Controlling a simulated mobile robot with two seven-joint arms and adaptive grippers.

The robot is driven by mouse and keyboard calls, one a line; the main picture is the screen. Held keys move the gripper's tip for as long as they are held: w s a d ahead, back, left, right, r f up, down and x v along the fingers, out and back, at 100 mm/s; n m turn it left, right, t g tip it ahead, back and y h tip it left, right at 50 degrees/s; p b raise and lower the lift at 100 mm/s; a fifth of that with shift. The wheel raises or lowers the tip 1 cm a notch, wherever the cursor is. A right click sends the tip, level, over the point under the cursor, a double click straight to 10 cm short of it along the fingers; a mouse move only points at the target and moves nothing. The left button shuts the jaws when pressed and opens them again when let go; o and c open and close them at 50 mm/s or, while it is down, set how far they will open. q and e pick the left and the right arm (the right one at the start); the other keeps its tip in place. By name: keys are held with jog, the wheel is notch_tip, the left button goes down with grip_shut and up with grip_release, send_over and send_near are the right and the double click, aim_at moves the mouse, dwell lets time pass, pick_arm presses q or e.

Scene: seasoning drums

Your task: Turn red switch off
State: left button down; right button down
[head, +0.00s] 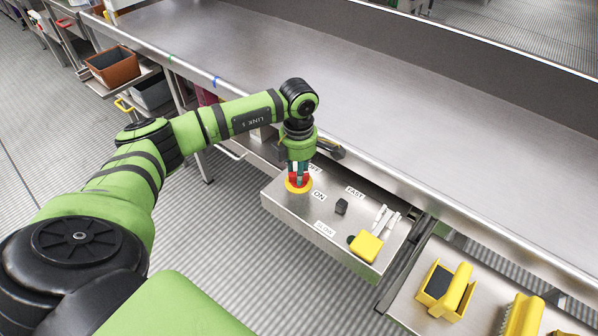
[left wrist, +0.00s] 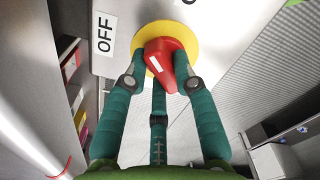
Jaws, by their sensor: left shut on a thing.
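The red switch (head: 297,180) sits on a round yellow plate (head: 299,188) on top of a metal control box (head: 283,199). My left gripper (head: 298,172) points down over it, its fingers around the red knob. In the left wrist view the red switch (left wrist: 165,62) lies between the teal fingers, and my left gripper (left wrist: 160,80) is shut on it. A white pointer mark on the knob slants toward the OFF label (left wrist: 104,35) at the left. The fingertips partly cover the yellow plate. My right gripper is not in view.
The box also carries a black knob (head: 341,206) near FAST and SLOW labels, and a yellow block (head: 366,246). A long steel counter (head: 400,130) runs behind it. Yellow-handled parts (head: 455,290) sit on another surface to the right.

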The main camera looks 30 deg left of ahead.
pick_arm(q)
jog(key=n, duration=0.4)
jog(key=shift+s+n+b, duration=0.1)
jog(key=shift+n+b, duration=0.2)
jog(key=shift+a+n, duration=0.1)
jog(key=shift+n, duration=1.9)
jog(key=c, duration=1)
grip_release()
jog(key=shift+s, duration=0.1)
jog(key=shift+r, duration=0.1)
notch_tip(320, 180, up, 12)
jog(key=shift+f, duration=0.1)
